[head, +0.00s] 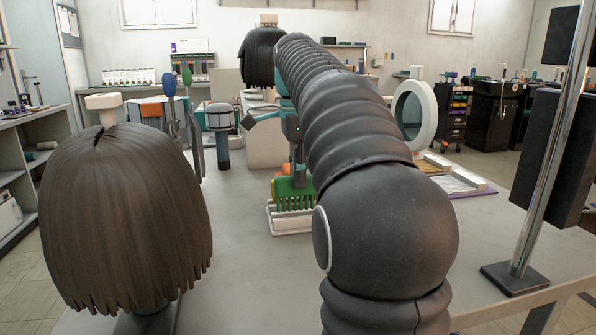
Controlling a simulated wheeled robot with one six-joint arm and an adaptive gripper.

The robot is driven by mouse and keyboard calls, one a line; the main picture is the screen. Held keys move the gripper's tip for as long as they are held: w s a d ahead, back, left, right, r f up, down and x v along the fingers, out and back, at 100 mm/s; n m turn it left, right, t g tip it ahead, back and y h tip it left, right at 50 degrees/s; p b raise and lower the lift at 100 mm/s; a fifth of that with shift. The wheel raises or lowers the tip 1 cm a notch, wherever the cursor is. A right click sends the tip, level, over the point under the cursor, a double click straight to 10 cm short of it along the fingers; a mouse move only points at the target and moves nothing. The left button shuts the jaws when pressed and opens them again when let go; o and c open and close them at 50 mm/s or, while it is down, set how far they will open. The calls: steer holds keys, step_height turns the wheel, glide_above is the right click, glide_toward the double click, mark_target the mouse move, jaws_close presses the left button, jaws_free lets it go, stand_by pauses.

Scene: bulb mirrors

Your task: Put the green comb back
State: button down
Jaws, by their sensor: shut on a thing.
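The green comb (294,197) shows in the head view near the middle of the table, teeth pointing down. My gripper (292,170) is above it and shut on its upper part. Part of the gripper and the comb's right side are hidden behind my dark ribbed arm. A low white holder (291,226) is directly under the comb. The comb's teeth reach down to the holder's level; I cannot tell whether they are inside it or just behind its front wall.
A brown wig on a stand (125,215) fills the near left. A dark wig (262,57), a round mirror (414,116) and a purple-edged tray (460,185) stand farther back. A metal pole (545,150) rises at right.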

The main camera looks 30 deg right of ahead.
mark_target(298, 195)
steer(key=shift+f+b, duration=0.8)
steer(key=shift+f, duration=0.75)
steer(key=c, duration=0.9)
jaws_free()
steer(key=shift+c, duration=0.2)
step_height(298, 195, up, 7)
steer(key=shift+r, duration=0.25)
